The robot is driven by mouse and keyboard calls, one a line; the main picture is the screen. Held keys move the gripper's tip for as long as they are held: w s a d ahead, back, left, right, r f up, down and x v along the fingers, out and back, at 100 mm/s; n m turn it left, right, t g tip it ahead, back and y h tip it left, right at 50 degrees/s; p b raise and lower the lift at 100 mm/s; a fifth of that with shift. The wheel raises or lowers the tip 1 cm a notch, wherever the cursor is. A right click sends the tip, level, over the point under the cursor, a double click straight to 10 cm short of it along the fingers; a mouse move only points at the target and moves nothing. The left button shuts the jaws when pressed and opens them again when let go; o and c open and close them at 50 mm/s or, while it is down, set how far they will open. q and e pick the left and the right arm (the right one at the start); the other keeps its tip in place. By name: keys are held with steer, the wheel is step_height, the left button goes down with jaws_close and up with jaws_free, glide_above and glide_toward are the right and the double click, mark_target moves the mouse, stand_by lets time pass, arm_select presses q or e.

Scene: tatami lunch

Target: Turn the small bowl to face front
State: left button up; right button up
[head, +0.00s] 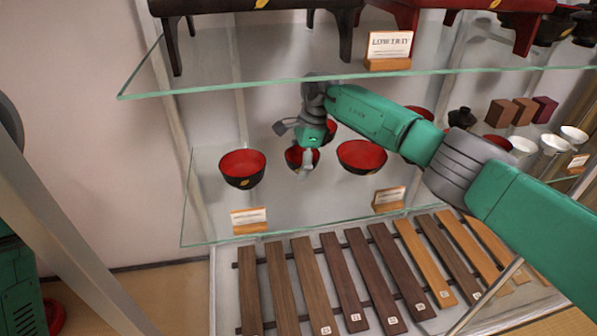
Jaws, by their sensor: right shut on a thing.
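The small bowl (294,157), dark outside and red inside, is on the middle glass shelf between two larger bowls. My right gripper (304,164) reaches in from the right and is shut on the small bowl, with its fingers covering part of it. Whether the bowl touches the shelf cannot be told, and any mark on its front is hidden. My left gripper is not in view.
A black and red bowl (242,168) stands to the left and another (361,156) close to the right. Sign cards (249,220) line the shelf's front. The upper glass shelf (270,84) holds low trays above my arm. Wooden slats (305,285) lie below.

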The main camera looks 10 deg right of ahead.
steer(key=n+b, duration=0.2)
steer(key=n+g+b, duration=0.1)
steer(key=n+b, duration=0.1)
steer(key=b, duration=0.1)
steer(key=shift+s+d+f+n, duration=0.1)
steer(key=shift+s+f+n, duration=0.05)
steer(key=shift+n, duration=0.15)
steer(key=shift+f, duration=0.6)
steer(key=shift+f+b, duration=0.15)
steer(key=shift+b, duration=0.15)
steer(key=o, duration=1.4)
steer(key=shift+c, duration=0.2)
steer(key=shift+r+p, duration=1.7)
steer(key=shift+r, duration=0.8)
